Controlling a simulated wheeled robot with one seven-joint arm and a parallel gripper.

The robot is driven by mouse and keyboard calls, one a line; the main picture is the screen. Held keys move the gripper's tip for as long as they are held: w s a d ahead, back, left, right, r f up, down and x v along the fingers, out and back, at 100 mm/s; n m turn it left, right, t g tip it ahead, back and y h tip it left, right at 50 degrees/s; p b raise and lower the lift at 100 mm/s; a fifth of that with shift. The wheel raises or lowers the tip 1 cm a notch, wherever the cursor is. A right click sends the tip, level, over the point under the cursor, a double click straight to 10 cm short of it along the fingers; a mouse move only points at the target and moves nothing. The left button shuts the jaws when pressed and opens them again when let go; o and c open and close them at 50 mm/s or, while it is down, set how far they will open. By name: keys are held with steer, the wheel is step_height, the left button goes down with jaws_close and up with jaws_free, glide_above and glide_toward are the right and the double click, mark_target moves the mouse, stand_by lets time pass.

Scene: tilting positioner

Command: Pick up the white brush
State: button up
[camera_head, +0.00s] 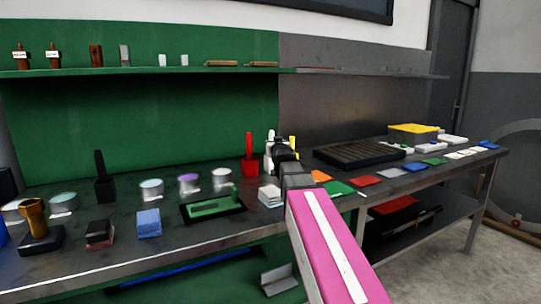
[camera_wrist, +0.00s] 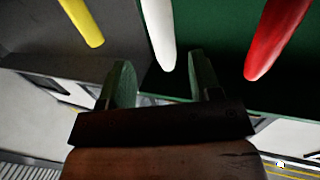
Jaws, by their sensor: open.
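The white brush (camera_head: 270,145) stands upright near the back of the bench, partly hidden behind my gripper (camera_head: 284,155). In the wrist view the white brush's handle (camera_wrist: 158,35) hangs into the picture from the top. Its rounded end appears between the two green fingertips of my gripper (camera_wrist: 161,72). The fingers are apart. I cannot tell how deep the handle sits between them, and I see no contact.
A red brush (camera_head: 249,150) stands just left, its handle (camera_wrist: 272,45) right in the wrist view. A yellow handle (camera_head: 292,142) stands close right. A green-and-black tray (camera_head: 214,208) and a pale block stack (camera_head: 270,196) lie in front. A shelf (camera_head: 150,71) runs above.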

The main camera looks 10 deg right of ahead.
mark_target(271, 139)
steer(key=w, duration=0.8)
steer(key=shift+w+a+r, duration=0.15)
steer(key=shift+w+a, duration=0.05)
steer(key=shift+w, duration=0.1)
steer(key=c, duration=1)
